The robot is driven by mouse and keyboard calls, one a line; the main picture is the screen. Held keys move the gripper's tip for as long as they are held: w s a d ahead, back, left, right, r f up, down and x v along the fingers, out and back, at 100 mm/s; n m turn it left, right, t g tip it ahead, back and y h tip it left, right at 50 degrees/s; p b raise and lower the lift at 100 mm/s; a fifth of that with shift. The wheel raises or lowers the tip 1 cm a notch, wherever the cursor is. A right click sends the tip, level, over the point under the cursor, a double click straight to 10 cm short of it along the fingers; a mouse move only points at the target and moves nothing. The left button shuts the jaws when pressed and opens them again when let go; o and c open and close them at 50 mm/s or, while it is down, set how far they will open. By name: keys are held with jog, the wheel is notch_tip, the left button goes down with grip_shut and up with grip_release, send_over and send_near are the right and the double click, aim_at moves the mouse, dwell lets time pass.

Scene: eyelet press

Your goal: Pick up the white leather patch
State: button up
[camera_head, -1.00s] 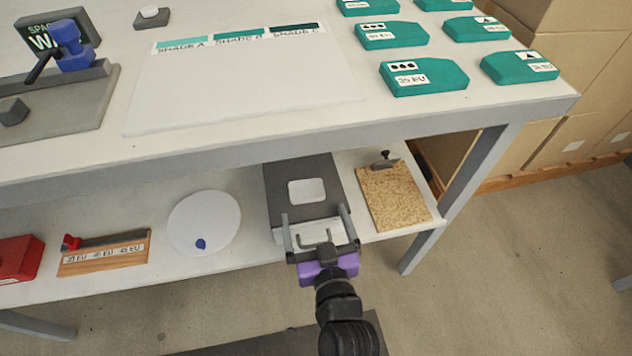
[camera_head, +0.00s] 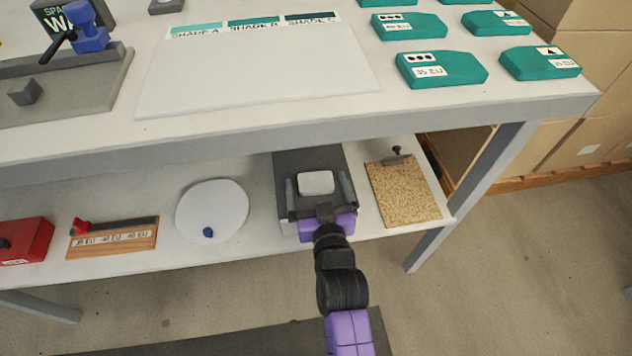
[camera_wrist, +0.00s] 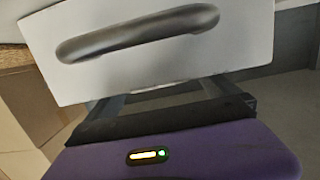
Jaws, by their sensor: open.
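The white leather patch (camera_head: 316,183) looks like a small rounded white rectangle. It lies on a dark grey box-like unit (camera_head: 310,158) on the lower shelf. My gripper (camera_head: 317,190) is open and empty, with one finger on each side of the patch in the head view. I cannot tell how high the fingers are over the unit. In the wrist view, a white panel with a grey bar handle (camera_wrist: 140,33) fills the upper part, in front of the fingers. The patch is not clearly seen there.
A cork clipboard (camera_head: 405,195) lies right of the unit. A white disc (camera_head: 212,210) with a blue knob lies left of it, then a wooden size block (camera_head: 113,238) and a red box (camera_head: 25,241). The upper tabletop edge (camera_head: 300,128) overhangs the shelf.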

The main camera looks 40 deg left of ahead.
jog(key=c, duration=1.4)
jog(key=shift+c, duration=0.2)
jog(key=shift+r, duration=0.1)
